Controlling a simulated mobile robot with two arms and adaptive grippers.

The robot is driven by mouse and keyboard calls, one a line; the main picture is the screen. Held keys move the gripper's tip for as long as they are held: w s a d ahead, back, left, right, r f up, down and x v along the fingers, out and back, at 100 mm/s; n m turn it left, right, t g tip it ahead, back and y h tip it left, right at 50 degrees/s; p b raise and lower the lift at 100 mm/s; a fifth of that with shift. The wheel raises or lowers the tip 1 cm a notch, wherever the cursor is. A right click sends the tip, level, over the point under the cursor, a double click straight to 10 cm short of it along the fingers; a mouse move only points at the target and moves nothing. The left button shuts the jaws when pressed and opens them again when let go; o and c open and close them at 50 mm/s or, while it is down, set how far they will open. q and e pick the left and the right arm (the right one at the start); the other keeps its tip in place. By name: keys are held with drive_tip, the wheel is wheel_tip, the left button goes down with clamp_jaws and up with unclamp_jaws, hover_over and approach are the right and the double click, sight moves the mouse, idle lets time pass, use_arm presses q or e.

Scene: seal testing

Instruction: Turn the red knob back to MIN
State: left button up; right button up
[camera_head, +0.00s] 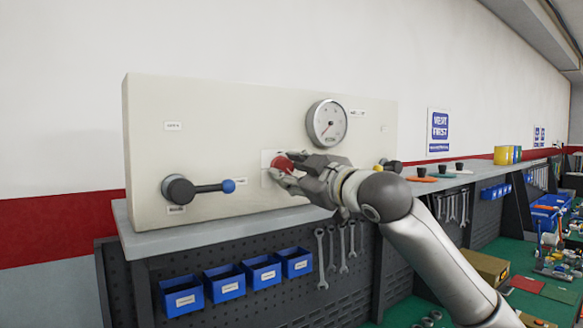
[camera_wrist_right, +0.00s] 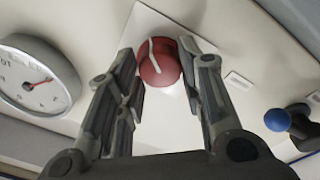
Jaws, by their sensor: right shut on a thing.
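The red knob (camera_head: 283,164) sits on a pale square plate on the front of the cream panel (camera_head: 235,110). My right gripper (camera_head: 287,172) reaches it from the right and is shut on it. In the right wrist view the red knob (camera_wrist_right: 158,62) lies between the two fingers of my right gripper (camera_wrist_right: 160,75), with a pale line across its face. The fingers hide part of the plate, and I cannot read a MIN mark. My left gripper is not in view.
A round gauge (camera_head: 326,123) is above the knob; it also shows in the wrist view (camera_wrist_right: 38,75). A lever with a blue ball end (camera_head: 228,186) is left of the knob. A yellow-tipped lever (camera_head: 388,166) is to the right, close to my arm. Blue bins (camera_head: 224,282) hang below.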

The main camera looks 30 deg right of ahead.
drive_tip(key=n, duration=0.4)
drive_tip(key=shift+f+y, duration=0.1)
drive_tip(key=shift+y, duration=0.3)
drive_tip(key=n, duration=0.3)
drive_tip(key=shift+n, duration=0.4)
drive_tip(key=n, duration=0.3)
drive_tip(key=shift+d+n+g+y, duration=0.1)
drive_tip(key=shift+n+g+y, duration=0.2)
drive_tip(key=shift+n, duration=0.1)
drive_tip(key=n, duration=0.3)
drive_tip(key=shift+n, duration=0.4)
drive_tip(key=n, duration=0.5)
drive_tip(key=shift+g, duration=0.3)
drive_tip(key=n, duration=0.5)
drive_tip(key=shift+n, duration=0.4)
drive_tip(key=o, duration=1)
drive_tip(key=shift+r, duration=0.2)
drive_tip(key=shift+o, duration=0.2)
